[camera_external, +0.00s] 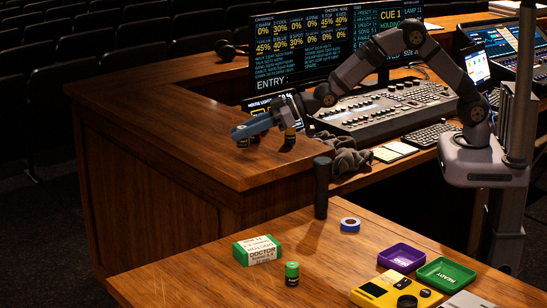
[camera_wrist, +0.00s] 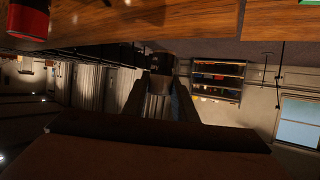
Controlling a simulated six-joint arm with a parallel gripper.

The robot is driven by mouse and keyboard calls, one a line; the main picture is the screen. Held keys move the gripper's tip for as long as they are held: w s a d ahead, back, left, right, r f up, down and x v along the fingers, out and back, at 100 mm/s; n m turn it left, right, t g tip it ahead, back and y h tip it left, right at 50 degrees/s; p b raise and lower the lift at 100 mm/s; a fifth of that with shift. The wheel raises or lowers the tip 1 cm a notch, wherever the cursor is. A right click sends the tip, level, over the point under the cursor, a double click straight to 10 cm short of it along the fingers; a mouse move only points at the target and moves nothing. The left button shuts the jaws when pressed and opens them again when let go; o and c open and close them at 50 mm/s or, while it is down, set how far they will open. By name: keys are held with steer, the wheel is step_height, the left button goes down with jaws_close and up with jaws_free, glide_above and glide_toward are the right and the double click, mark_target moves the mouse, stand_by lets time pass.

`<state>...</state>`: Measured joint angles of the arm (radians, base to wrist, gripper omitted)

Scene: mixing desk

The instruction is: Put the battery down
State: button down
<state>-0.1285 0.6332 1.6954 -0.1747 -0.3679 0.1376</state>
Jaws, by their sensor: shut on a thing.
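My gripper (camera_external: 243,131) is shut on a battery, low over the left part of the far wooden desk (camera_external: 165,110). In the external view, a small dark end of the battery (camera_external: 243,143) shows below the fingertips. In the wrist view, the battery (camera_wrist: 158,100) sits between the two fingers, with a silvery body and a dark end. I cannot tell whether it touches the desk. A green-and-black battery (camera_external: 292,274) stands on the near desk.
The near desk holds a green-and-white box (camera_external: 257,250), a black cylinder (camera_external: 321,188), blue tape (camera_external: 350,225), a purple tray (camera_external: 401,257), a green tray (camera_external: 446,274) and a yellow tester (camera_external: 395,291).

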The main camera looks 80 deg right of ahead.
mark_target(247, 147)
steer(key=shift+f+p, duration=0.55)
steer(key=shift+f, duration=1.55)
steer(key=shift+f, duration=0.2)
steer(key=c, duration=1.4)
jaws_free()
steer(key=shift+c, duration=0.2)
steer(key=shift+r, duration=0.2)
steer(key=shift+s+d+r+b, duration=0.1)
steer(key=shift+s+b, duration=0.2)
steer(key=shift+s, duration=0.2)
steer(key=b+v, duration=0.3)
steer(key=v, duration=0.8)
steer(key=shift+b, duration=0.4)
